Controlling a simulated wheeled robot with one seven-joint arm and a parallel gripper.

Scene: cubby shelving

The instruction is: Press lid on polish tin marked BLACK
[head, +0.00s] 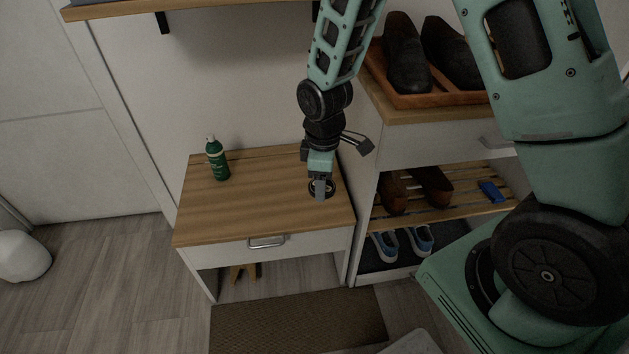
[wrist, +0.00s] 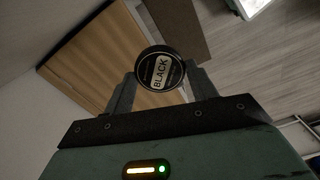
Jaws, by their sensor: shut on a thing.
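My gripper (head: 320,188) points down over the right part of the low wooden bench top. In the wrist view, my gripper (wrist: 160,76) has its two fingers shut on a round black lid (wrist: 158,58), one finger on each side. The lid's pale label reads BLACK and faces the camera. In the head view a dark round rim (head: 331,188) shows around the fingertips, close to the bench top. I cannot tell whether it touches anything below. A separate tin body cannot be made out; anything beneath the lid is hidden.
A green bottle (head: 217,160) stands at the bench's back left. The bench top (head: 255,195) between it and my gripper is clear. To the right, a shelf unit holds dark shoes in an orange-brown tray (head: 439,99), brown shoes, a blue item (head: 491,191) and blue sneakers.

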